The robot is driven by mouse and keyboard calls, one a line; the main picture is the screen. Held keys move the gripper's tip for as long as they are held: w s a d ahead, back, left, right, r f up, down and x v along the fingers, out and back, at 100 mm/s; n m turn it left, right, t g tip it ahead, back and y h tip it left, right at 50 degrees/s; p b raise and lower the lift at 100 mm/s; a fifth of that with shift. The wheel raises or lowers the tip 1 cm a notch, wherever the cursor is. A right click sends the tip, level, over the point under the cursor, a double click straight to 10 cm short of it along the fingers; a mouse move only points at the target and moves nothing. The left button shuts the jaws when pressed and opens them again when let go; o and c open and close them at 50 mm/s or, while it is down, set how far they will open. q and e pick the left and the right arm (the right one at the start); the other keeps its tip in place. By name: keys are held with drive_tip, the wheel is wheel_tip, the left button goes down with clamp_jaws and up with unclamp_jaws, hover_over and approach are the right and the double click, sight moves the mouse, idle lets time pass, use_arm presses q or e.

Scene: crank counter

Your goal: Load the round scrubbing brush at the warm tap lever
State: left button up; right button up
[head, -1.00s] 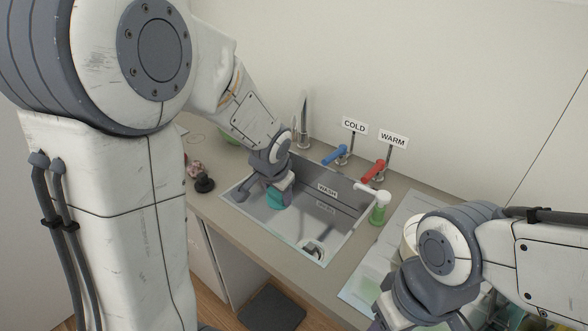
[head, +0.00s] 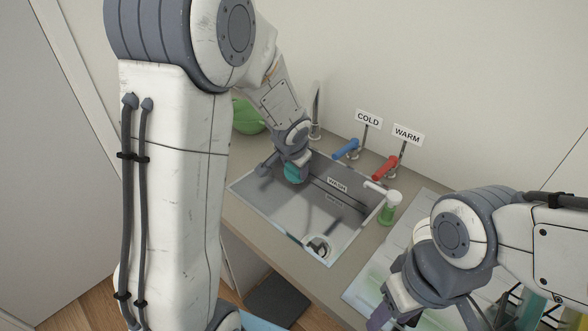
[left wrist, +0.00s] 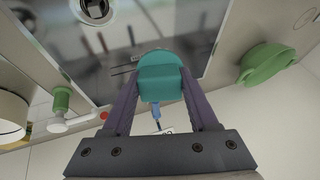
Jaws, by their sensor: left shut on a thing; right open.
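My left gripper (head: 291,165) is shut on a teal, rounded thing (head: 294,174) over the back left of the sink. The left wrist view shows the teal thing (left wrist: 160,82) between the two fingers of that gripper (left wrist: 158,72); I cannot tell whether it is the brush. The red warm tap lever (head: 385,166) stands behind the sink under the WARM sign (head: 407,134), apart from both grippers. My right gripper (head: 384,320) is open at the bottom edge, partly out of frame.
The blue cold lever (head: 345,149) stands left of the red one. A green soap pump bottle (head: 389,210) is at the sink's right edge. A green bowl (head: 248,117) sits at the back left. The sink (head: 262,215) has a drain at its front right.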

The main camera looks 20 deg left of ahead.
use_arm(q)
drive_tip(key=w+a+f+p, duration=0.1)
drive_tip(key=w+p, duration=0.3)
drive_tip(key=w, duration=0.4)
drive_tip(key=shift+a+f, duration=0.35)
drive_tip(key=shift+a, duration=0.3)
use_arm(e)
drive_tip(key=shift+r, duration=2.2)
use_arm(q)
drive_tip(key=shift+w, duration=0.1)
use_arm(e)
drive_tip(key=shift+o, duration=0.3)
drive_tip(key=shift+o, duration=0.6)
drive_tip(key=m+t, duration=0.5)
drive_tip(key=m, duration=0.7)
hover_over(379, 173)
drive_tip(key=s, duration=0.5)
wheel_tip(379, 173, down, 7)
drive_tip(key=shift+h, duration=0.3)
drive_tip(key=x, duration=1.1)
drive_tip(key=shift+d, duration=0.25)
drive_tip(key=shift+w+f, duration=0.2)
drive_tip(key=shift+f, duration=0.2)
